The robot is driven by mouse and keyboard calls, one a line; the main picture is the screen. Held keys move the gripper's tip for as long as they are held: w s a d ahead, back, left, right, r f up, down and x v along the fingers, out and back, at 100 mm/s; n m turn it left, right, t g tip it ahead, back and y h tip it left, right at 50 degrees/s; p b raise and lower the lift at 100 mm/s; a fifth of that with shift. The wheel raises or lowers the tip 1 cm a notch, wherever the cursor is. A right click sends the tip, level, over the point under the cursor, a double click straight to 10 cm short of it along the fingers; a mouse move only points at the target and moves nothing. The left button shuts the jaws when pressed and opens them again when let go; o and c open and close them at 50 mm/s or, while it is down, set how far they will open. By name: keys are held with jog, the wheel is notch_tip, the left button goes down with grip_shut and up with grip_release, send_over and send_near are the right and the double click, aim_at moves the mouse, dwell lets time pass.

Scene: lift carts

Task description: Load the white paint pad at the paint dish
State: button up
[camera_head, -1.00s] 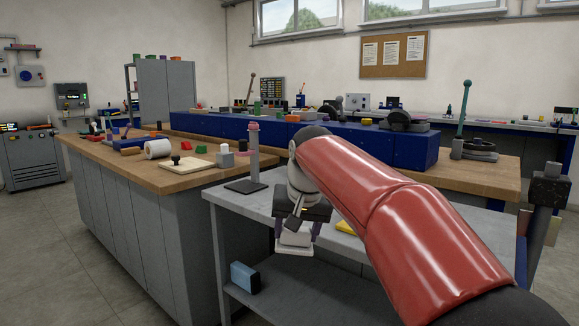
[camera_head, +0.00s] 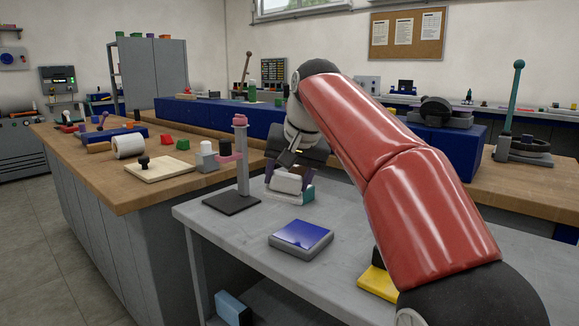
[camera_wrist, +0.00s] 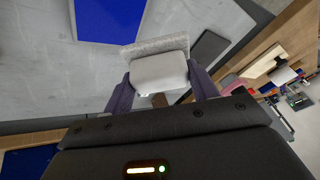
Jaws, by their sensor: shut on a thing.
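The white paint pad (camera_head: 287,183) is between the purple fingers of my gripper (camera_head: 289,180), which is shut on it. In the wrist view the pad's white body (camera_wrist: 160,73) sits between the fingers (camera_wrist: 159,88), with its grey textured face toward the top of the picture. The paint dish (camera_head: 302,236) is a grey square tray with a blue surface, lying on the grey cart top. My gripper is behind the dish in the head view, a little to its left. The dish's blue surface (camera_wrist: 108,18) also shows at the top of the wrist view, apart from the pad.
A grey post with a pink top (camera_head: 241,160) stands on a dark base left of my gripper. A yellow block (camera_head: 377,283) lies at the right, partly behind my arm. A wooden bench (camera_head: 110,180) with several small objects stands left.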

aim_at(291, 195)
jog(key=shift+f, duration=0.15)
jog(key=shift+s+f+b, duration=0.1)
jog(key=shift+f+b, duration=0.3)
jog(key=shift+f, duration=0.1)
jog(key=shift+f+b, duration=1.65)
jog(key=shift+f, duration=0.2)
jog(key=shift+f+b, duration=0.3)
jog(key=shift+f, duration=0.2)
jog(key=shift+r, duration=0.1)
notch_tip(291, 195, up, 5)
jog(key=p, duration=0.5)
jog(key=shift+r, duration=0.95)
